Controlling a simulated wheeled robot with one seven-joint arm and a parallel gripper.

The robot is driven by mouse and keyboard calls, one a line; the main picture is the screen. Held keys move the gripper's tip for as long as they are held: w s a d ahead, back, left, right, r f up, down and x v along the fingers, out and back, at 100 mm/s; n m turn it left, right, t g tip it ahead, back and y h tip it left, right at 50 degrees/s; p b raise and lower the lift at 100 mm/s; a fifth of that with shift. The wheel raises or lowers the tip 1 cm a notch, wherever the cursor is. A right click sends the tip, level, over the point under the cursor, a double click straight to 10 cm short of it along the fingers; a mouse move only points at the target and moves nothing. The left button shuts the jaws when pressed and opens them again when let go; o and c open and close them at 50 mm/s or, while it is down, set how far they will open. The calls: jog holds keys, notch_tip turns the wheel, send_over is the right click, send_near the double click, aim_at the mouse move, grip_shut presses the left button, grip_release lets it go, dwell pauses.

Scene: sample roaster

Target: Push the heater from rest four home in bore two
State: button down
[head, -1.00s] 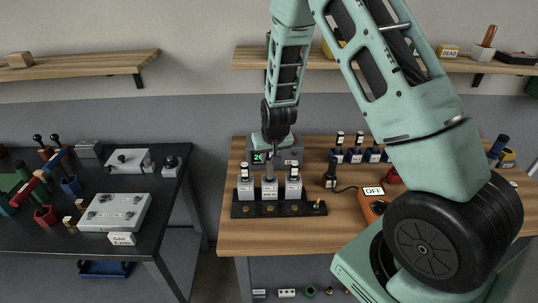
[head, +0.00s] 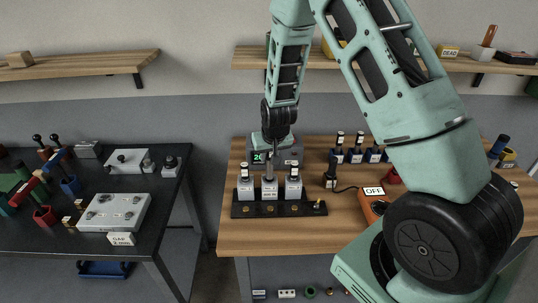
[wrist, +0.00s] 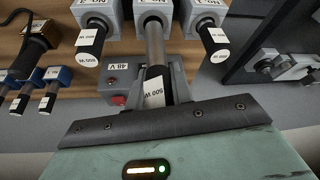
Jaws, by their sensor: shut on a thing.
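My gripper (head: 271,152) is shut on the black head of a heater (wrist: 155,85) labelled 500 W, above the middle block. The heater's bare silver shaft shows between its head and the middle block (head: 270,190), and its lower end is lined up with the top of that block. In the wrist view the shaft appears to enter the block (wrist: 154,12); how deep is hidden. The left block (head: 246,190) and right block (head: 293,189) each hold a heater upright with only the black head standing out. All three blocks stand on a black base (head: 312,210).
A grey control box (head: 290,155) with a green display stands close behind the middle block. Blue rests (head: 354,156) with several heaters stand at the back right. A black plug-like part (head: 331,173) and an orange box marked OFF (head: 373,206) lie to the right. The front wooden strip (head: 270,238) is clear.

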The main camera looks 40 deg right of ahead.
aim_at(269, 171)
jog(key=shift+f, duration=0.15)
jog(key=shift+f+b, duration=2.85)
jog(key=shift+f, duration=0.5)
jog(key=shift+r, duration=0.1)
jog(key=shift+r+p, duration=2.55)
jog(key=shift+r, duration=0.95)
jog(key=shift+f+b, duration=0.35)
jog(key=shift+b, duration=0.05)
jog(key=shift+f+b, duration=2.65)
jog(key=shift+f, duration=0.55)
